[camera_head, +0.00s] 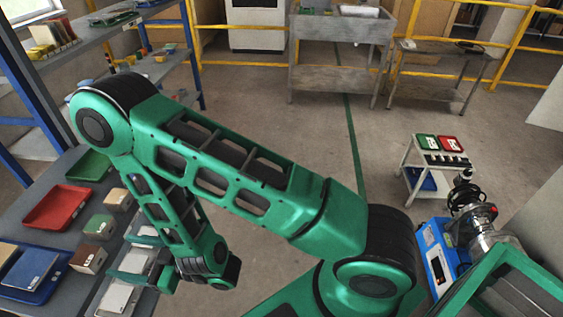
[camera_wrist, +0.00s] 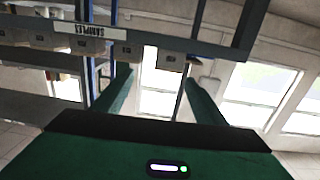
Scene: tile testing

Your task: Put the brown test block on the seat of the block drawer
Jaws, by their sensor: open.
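The brown test block (camera_head: 88,260), with a pale label on its front, sits on the grey shelf at the lower left of the head view. My gripper (camera_head: 122,257) is just right of it, apart from it. Its two green fingers are spread and point left, with nothing between them. In the wrist view my gripper (camera_wrist: 158,85) also shows open and empty. The block is not clearly visible in the wrist view. I cannot clearly make out the block drawer or its seat in either view.
A green block (camera_head: 99,227) and a cream block (camera_head: 117,200) stand behind the brown one. A red tray (camera_head: 57,207), a green tray (camera_head: 90,165) and a blue tray (camera_head: 35,290) lie nearby. Pale flat pieces (camera_head: 117,298) lie near my gripper. The wrist view shows a SAMPLES label (camera_wrist: 88,29).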

